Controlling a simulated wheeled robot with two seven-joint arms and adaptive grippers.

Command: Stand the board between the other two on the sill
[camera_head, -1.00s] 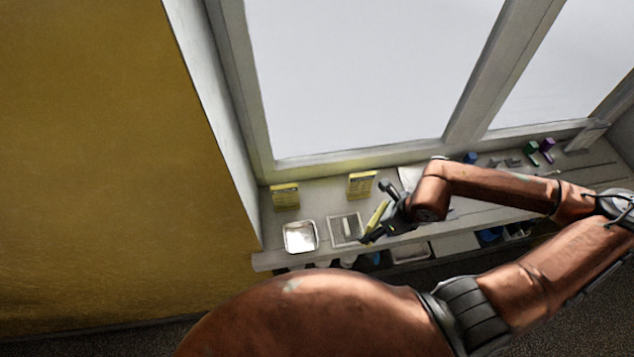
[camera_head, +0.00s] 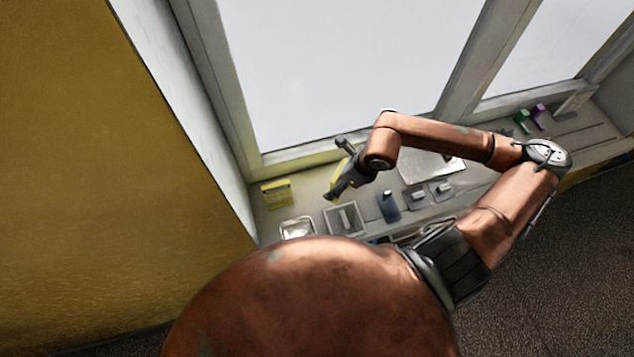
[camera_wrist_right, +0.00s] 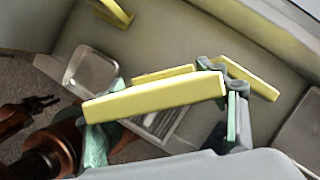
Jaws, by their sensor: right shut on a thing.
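One yellow board (camera_head: 276,193) stands at the left end of the sill (camera_head: 312,185); it also shows at the top of the wrist view (camera_wrist_right: 113,12). My right gripper (camera_head: 338,188) is shut on another yellow board (camera_wrist_right: 155,98), held tilted above the sill, right of the left board. Further yellow pieces (camera_wrist_right: 250,78) show behind it in the wrist view; which belong to the other standing board I cannot tell. In the head view my right gripper largely hides that area. A dark gripper, apparently my left (camera_wrist_right: 35,108), shows small at the wrist view's left edge; its opening is unclear.
A metal tray (camera_head: 297,228) and a framed tray (camera_head: 344,218) lie along the sill's front. A dark blue item (camera_head: 388,206) and small grey blocks (camera_head: 416,197) stand further right. Green (camera_head: 521,120) and purple (camera_head: 538,115) items are at the far right. The window rises behind.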

